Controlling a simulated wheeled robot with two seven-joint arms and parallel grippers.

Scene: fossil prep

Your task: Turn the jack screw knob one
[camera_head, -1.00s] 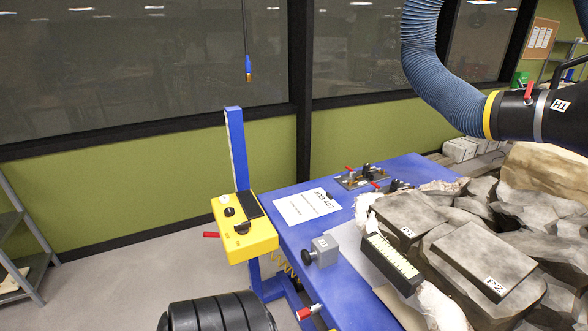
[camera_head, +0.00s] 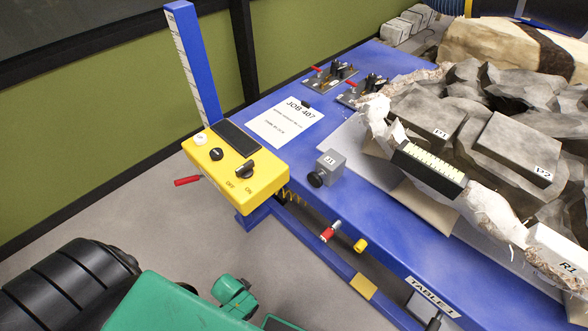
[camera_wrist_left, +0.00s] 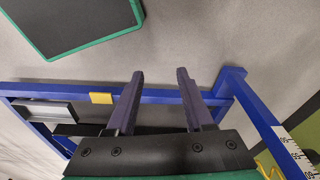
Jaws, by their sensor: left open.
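The jack block labelled J1 (camera_head: 331,163) is a small grey box on the blue table's near left edge in the head view. Its round black knob (camera_head: 316,179) faces the front left and is in plain sight. My left gripper (camera_wrist_left: 160,75) shows in the left wrist view, with its two dark fingers apart and nothing between them. It is over the blue table frame (camera_wrist_left: 60,92) and the floor; the knob is not visible there. In the head view green parts of my own arm show at the bottom, but no fingers. My right gripper is not in view.
A yellow control box (camera_head: 238,165) with switches and a red lever (camera_head: 187,180) stands left of the knob, by a blue scaled post (camera_head: 192,65). A red-tipped fitting (camera_head: 329,232) sticks out at the table edge. Rocks and a black level (camera_head: 428,170) lie to the right.

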